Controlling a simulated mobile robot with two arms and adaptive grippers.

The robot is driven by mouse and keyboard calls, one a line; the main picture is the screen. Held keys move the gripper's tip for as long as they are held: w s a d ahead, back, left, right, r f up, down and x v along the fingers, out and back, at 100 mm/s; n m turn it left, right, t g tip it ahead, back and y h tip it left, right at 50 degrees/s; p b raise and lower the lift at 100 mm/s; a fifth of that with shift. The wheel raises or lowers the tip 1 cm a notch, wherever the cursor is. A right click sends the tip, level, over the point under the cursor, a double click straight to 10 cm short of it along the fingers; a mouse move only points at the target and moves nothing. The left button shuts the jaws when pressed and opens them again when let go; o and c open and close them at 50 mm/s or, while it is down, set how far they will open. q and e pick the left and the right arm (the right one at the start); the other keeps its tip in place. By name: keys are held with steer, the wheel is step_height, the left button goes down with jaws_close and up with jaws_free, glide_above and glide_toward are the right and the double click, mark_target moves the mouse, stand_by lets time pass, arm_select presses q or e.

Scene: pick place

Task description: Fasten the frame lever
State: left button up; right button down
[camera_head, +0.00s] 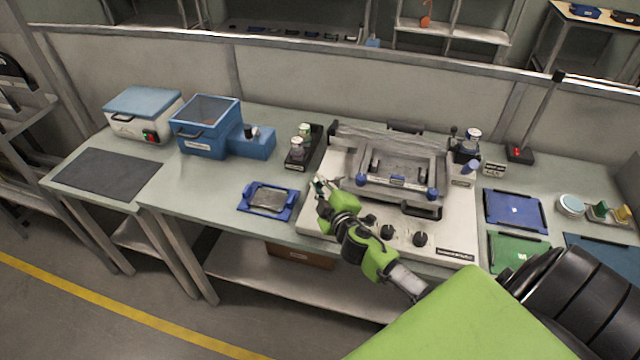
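A white machine (455,228) stands on the workbench, with a grey metal frame (440,165) lying on its top. A black handle (421,212) is at the machine's front, below the right knob. I cannot tell for certain which part is the frame lever. My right gripper (320,186) is over the machine's left front edge, left of the frame; its fingers are too small to read. My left gripper is not in view.
A blue tray (248,206) with a grey plate lies left of the machine. A black holder (295,163) with bottles stands behind it. A blue bin (203,143) is farther left. Blue (514,210) and green (512,251) boards lie to the right. Black dials (419,239) stick up near my arm.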

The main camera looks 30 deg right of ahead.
steer(key=shift+f, duration=0.1)
steer(key=shift+w+f+m+g+h+b, duration=0.15)
steer(key=shift+w+m+g+h+b, duration=0.15)
steer(key=shift+m+h+b, duration=0.4)
steer(key=w+m+g+h+b, duration=0.1)
steer(key=m+g+h+b, duration=0.1)
steer(key=b, duration=0.2)
steer(key=d+m+g+h+b, duration=0.1)
steer(key=m+h+b, duration=0.1)
steer(key=b, duration=0.2)
steer(key=w+m+g+h+b, duration=0.1)
steer(key=m+g+h+b, duration=0.1)
steer(key=h+b, duration=0.1)
steer(key=shift+w+d+f+m+g+b, duration=0.1)
steer(key=shift+w+d+m+g+b, duration=0.2)
steer(key=shift+b, duration=0.2)
steer(key=shift+d+m+g+h+b, duration=0.1)
steer(key=shift+m+g+h+b, duration=0.25)
steer(key=shift+b, duration=0.2)
steer(key=shift+r, duration=0.2)
steer(key=c, duration=2)
jaws_free()
steer(key=shift+w, duration=0.1)
steer(key=shift+r, duration=0.1)
